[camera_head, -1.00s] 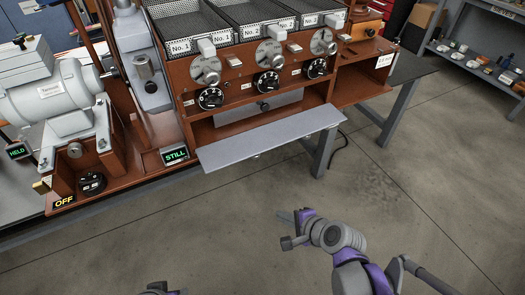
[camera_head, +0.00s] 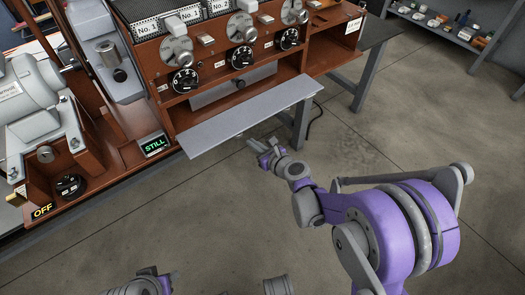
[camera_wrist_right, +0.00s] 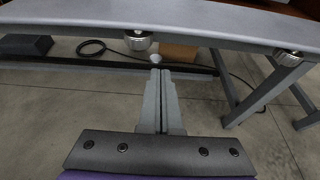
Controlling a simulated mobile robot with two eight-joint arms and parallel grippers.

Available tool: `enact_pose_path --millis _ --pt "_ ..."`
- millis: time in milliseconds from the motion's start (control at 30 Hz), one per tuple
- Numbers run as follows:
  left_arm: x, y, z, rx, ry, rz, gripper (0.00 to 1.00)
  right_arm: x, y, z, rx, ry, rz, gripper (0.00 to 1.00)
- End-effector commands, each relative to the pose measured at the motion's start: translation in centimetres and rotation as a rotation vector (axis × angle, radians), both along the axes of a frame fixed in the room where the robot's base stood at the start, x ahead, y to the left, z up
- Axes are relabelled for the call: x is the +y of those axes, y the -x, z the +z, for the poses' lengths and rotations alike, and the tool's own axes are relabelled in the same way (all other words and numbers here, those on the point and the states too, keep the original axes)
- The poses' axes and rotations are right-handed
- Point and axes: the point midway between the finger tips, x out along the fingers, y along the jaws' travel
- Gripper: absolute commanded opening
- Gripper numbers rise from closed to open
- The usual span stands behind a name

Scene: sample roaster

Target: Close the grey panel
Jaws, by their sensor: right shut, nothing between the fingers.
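The grey panel (camera_head: 245,117) hangs open as a flat shelf sticking out from the front of the brown roaster housing. My right gripper (camera_head: 252,145) is just below and in front of the panel's outer edge. In the right wrist view its fingers (camera_wrist_right: 158,72) are shut and empty, pointing under the panel; I see no contact. My left gripper (camera_head: 158,280) shows only partly at the bottom edge, and its jaws are unclear.
Dials (camera_head: 242,58) line the housing above the panel. A "STILL" display (camera_head: 154,145) sits left of it. A grey table leg (camera_head: 301,125) stands behind the panel's right end. The floor in front is clear. A shelf (camera_head: 440,30) stands at the back right.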

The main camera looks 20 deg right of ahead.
Motion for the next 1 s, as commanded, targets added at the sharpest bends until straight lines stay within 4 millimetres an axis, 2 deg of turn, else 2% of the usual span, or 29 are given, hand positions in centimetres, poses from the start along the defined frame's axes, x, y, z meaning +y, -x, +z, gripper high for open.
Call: enact_pose_path --millis 67,100,200,400,1000 --pt "0.0 -0.1 -0.5 0.001 0.0 0.0 0.5 0.6 -1.5 -0.7 0.0 0.0 0.001 0.0" --pt "0.0 -0.1 -0.3 0.001 0.0 0.0 0.5 0.4 -1.2 0.5 0.0 0.001 -0.002 0.0" --pt "0.0 -0.1 -0.2 0.0 0.0 0.0 0.5 0.4 -1.0 2.0 0.0 0.001 -0.001 0.0" --pt "0.0 0.0 -0.2 0.0 0.0 0.0 0.5 0.4 -1.1 3.5 -0.001 0.002 0.0 0.0" --pt "0.0 0.0 0.3 -0.001 0.0 0.0 0.5 -0.3 -1.0 4.2 0.026 0.014 0.0 0.0"
